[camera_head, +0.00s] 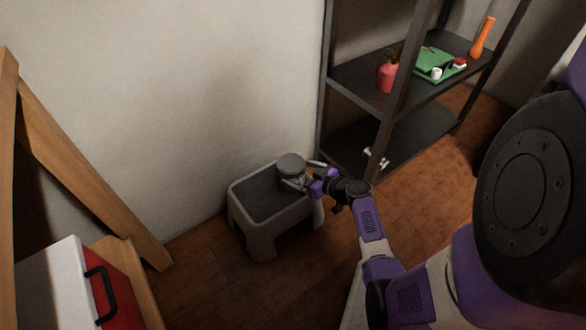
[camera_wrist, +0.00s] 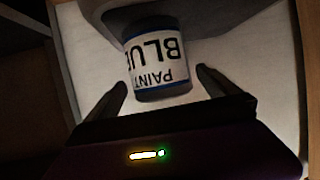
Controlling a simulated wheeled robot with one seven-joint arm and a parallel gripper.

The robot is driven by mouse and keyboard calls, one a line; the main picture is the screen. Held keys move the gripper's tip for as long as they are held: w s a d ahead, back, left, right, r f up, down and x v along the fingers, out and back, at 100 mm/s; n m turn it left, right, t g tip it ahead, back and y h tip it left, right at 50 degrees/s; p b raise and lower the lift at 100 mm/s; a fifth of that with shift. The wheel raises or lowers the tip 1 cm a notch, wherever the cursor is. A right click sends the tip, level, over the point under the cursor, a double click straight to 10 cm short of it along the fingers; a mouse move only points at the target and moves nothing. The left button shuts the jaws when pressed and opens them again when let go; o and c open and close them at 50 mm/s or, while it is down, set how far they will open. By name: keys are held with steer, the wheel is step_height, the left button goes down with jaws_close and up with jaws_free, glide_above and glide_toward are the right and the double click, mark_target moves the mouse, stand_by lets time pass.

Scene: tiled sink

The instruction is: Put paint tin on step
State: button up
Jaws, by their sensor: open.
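The paint tin (camera_head: 291,163) is a small grey can at the back right of the step's top. In the wrist view the paint tin (camera_wrist: 158,62) shows a white label reading "PAINT BLUE", upside down in that picture. The step (camera_head: 262,201) is a grey stool with a dark top and light rim, standing on the floor by the wall. My gripper (camera_head: 303,174) reaches in from the right at the tin. In the wrist view its fingers (camera_wrist: 161,82) are spread, one on each side of the tin's lower picture edge, with gaps visible. Contact between tin and step appears likely but is partly hidden.
A wooden frame (camera_head: 88,178) and a red-and-white box (camera_head: 88,285) are at left. Floor in front of the step is clear.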

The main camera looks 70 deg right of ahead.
steer(key=p+v, duration=0.2)
steer(key=v, duration=0.5)
steer(key=s+a+f+g+y, duration=0.1)
steer(key=a, duration=1.1)
steer(key=s+a+f+g, duration=0.1)
steer(key=a+g, duration=0.1)
steer(key=a, duration=1.1)
steer(key=s+a+r+n+t+y, duration=0.1)
steer(key=s+a+r, duration=0.2)
steer(key=r, duration=0.6)
steer(key=s+a+r+n+t+y, duration=0.1)
steer(key=s+a+r+n+t, duration=0.1)
steer(key=a+r, duration=0.4)
steer(key=s+a+r+n+t+y, duration=0.1)
steer(key=s+a+r, duration=0.3)
steer(key=r, duration=0.9)
steer(key=shift+s+a+t+y, duration=0.15)
steer(key=shift+s+t+y, duration=0.35)
steer(key=shift+t, duration=0.2)
step_height(320, 180, up, 30)
steer(key=p, duration=3)
